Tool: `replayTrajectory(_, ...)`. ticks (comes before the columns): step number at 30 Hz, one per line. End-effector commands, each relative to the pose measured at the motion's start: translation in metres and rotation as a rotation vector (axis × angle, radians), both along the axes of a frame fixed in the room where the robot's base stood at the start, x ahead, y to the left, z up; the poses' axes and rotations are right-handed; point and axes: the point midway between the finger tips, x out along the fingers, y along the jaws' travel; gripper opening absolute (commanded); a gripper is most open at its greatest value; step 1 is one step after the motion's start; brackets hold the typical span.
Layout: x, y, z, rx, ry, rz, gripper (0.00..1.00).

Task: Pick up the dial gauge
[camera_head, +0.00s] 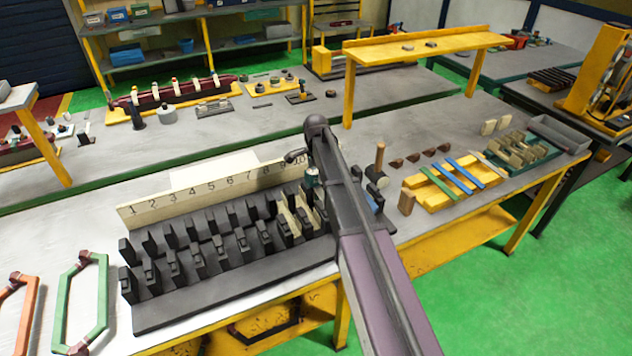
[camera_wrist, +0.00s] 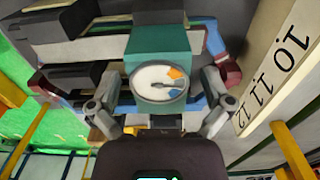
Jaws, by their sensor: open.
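The dial gauge (camera_wrist: 160,84) shows in the wrist view as a teal block with a round white face, a dark pointer and orange and blue marks. My gripper (camera_wrist: 162,92) is open, with one finger on each side of the gauge; I cannot tell whether they touch it.
A numbered board (camera_head: 160,208) stands behind the fixture and also shows in the wrist view (camera_wrist: 275,75). A wooden-handled mallet (camera_head: 377,175) stands right of my arm, near yellow blocks with green and blue bars (camera_head: 432,192). Hexagonal coils (camera_head: 80,300) lie at left.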

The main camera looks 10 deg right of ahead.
Motion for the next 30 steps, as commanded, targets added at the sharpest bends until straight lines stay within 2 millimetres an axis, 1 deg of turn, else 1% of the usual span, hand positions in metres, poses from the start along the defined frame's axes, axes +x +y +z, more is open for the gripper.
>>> replayTrajectory(1, 0.0000, -0.0001, -0.0057, 0.000, 0.000, 0.000, 1.00)
replayTrajectory(5, -0.0001, -0.0001, -0.0087, 0.000, 0.000, 0.000, 1.00)
replayTrajectory(23, -0.0001, -0.0001, -0.0083, 0.000, 0.000, 0.000, 1.00)
replayTrajectory(24, -0.0001, -0.0001, -0.0083, 0.000, 0.000, 0.000, 0.97)
replayTrajectory(26, -0.0001, -0.0001, -0.0083, 0.000, 0.000, 0.000, 0.79)
replayTrajectory(27, 0.0000, -0.0001, -0.0083, 0.000, 0.000, 0.000, 0.67)
replayTrajectory(29, 0.0000, -0.0001, -0.0083, 0.000, 0.000, 0.000, 0.49)
replayTrajectory(30, 0.0000, -0.0001, -0.0083, 0.000, 0.000, 0.000, 0.38)
